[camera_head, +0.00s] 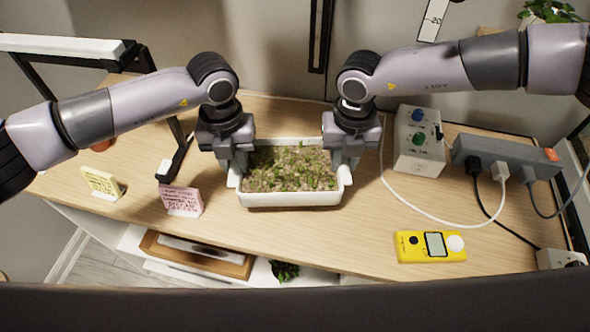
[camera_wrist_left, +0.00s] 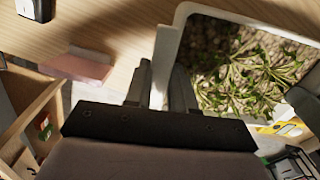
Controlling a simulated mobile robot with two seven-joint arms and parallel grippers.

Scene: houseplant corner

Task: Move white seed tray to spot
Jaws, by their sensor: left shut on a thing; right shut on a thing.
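The white seed tray (camera_head: 290,200) holds soil and small green seedlings, and is in the middle of the wooden table in the head view. My left gripper (camera_head: 236,178) is shut on the tray's left end wall. My right gripper (camera_head: 345,172) is shut on its right end wall. In the left wrist view the tray's white rim (camera_wrist_left: 170,52) runs between the fingers of my left gripper (camera_wrist_left: 160,88). I cannot tell whether the tray touches the table or is slightly raised. No marked spot can be made out.
A yellow meter (camera_head: 430,246) lies front right. A white control box (camera_head: 420,141) and grey power strip (camera_head: 505,157) with cables are at the right. Yellow (camera_head: 102,183) and pink (camera_head: 181,200) note cards stand at the left, near a black lamp stand (camera_head: 176,160). Bare wood (camera_head: 290,240) lies in front of the tray.

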